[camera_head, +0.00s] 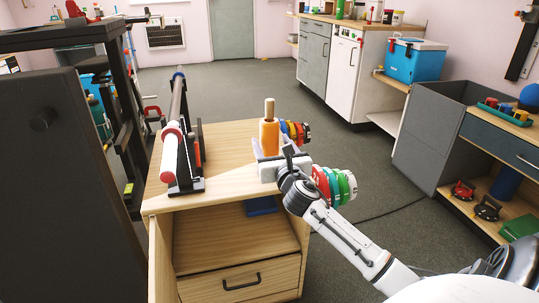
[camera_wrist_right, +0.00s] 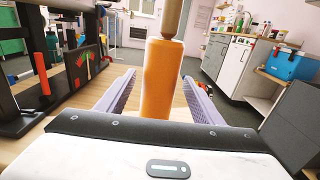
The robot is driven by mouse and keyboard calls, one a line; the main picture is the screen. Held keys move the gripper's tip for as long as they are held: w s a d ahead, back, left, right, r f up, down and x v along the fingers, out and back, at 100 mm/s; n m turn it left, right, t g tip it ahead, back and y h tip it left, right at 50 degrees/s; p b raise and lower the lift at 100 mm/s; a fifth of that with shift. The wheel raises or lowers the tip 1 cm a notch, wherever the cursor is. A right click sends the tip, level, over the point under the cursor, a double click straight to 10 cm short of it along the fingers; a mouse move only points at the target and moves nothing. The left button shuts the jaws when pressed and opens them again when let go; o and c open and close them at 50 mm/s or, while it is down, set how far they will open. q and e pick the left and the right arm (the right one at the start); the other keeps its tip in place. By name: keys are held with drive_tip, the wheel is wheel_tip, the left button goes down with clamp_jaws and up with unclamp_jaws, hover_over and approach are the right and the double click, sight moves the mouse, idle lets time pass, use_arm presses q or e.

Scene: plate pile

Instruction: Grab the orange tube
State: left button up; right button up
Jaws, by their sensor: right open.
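The orange tube (camera_head: 268,137) stands upright on the wooden cabinet top, with a wooden peg (camera_head: 269,107) sticking up from its top. In the right wrist view the tube (camera_wrist_right: 161,78) stands between the two purple-grey fingers. My right gripper (camera_wrist_right: 159,97) is open, with one finger on each side of the tube and gaps visible on both sides. In the head view my right gripper (camera_head: 268,158) is low at the tube, and the tube's lower end is hidden behind it. My left gripper is not in view.
A rack with a red-and-white roller (camera_head: 170,150) stands on the cabinet top (camera_head: 225,180) left of the tube. Coloured discs (camera_head: 335,185) are at the cabinet's right side, close to my right wrist. Bare wood lies between rack and tube.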

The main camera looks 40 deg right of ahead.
drive_tip(key=shift+x, duration=1.35)
drive_tip(key=shift+f, duration=0.1)
drive_tip(key=c, duration=1.3)
drive_tip(key=shift+c, duration=0.5)
